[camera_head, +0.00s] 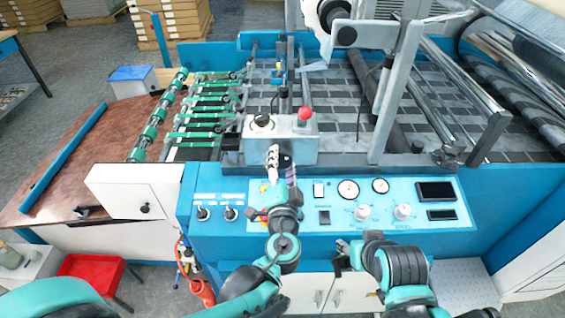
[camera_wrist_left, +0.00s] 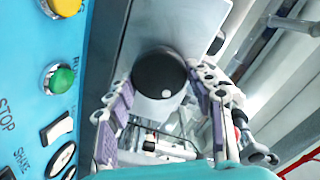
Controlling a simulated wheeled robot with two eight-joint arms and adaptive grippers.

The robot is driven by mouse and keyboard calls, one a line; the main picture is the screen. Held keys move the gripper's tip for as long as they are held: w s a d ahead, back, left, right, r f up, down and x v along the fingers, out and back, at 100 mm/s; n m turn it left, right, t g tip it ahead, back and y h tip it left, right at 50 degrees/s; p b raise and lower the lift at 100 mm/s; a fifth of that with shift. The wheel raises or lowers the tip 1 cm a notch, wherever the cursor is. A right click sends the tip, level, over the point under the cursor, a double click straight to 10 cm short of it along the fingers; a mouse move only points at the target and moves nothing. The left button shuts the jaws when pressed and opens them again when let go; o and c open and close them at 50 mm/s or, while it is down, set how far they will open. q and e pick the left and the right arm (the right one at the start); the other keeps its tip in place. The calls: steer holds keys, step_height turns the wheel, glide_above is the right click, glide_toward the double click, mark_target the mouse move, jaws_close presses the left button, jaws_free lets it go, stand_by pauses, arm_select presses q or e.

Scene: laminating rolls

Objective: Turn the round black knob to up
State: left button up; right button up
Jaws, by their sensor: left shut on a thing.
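The round black knob (camera_wrist_left: 158,72) sits on a grey metal box, which shows in the head view (camera_head: 300,148). In the wrist view the knob has a white dot near its lower edge, a little right of its middle. My left gripper (camera_wrist_left: 165,88) is shut on the knob, with one purple-padded finger on each side. In the head view my left gripper (camera_head: 279,160) reaches up to the front of the box, and its fingers largely hide the knob there. My right gripper (camera_head: 343,256) hangs low in front of the blue panel, away from the knob; its opening is unclear.
A red ball-topped part (camera_head: 304,114) and a black dial (camera_head: 262,122) are on top of the box. Below is the blue control panel (camera_head: 335,220) with gauges, switches and knobs. The wrist view shows a green button (camera_wrist_left: 60,79) and a yellow one (camera_wrist_left: 65,6).

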arm_select(q)
steer(key=n, duration=0.4)
steer(key=shift+n, duration=0.3)
steer(key=shift+a+n, duration=0.1)
steer(key=shift+n, duration=1.8)
steer(key=o, duration=1.1)
steer(key=shift+o, duration=0.2)
steer(key=s, duration=1.2)
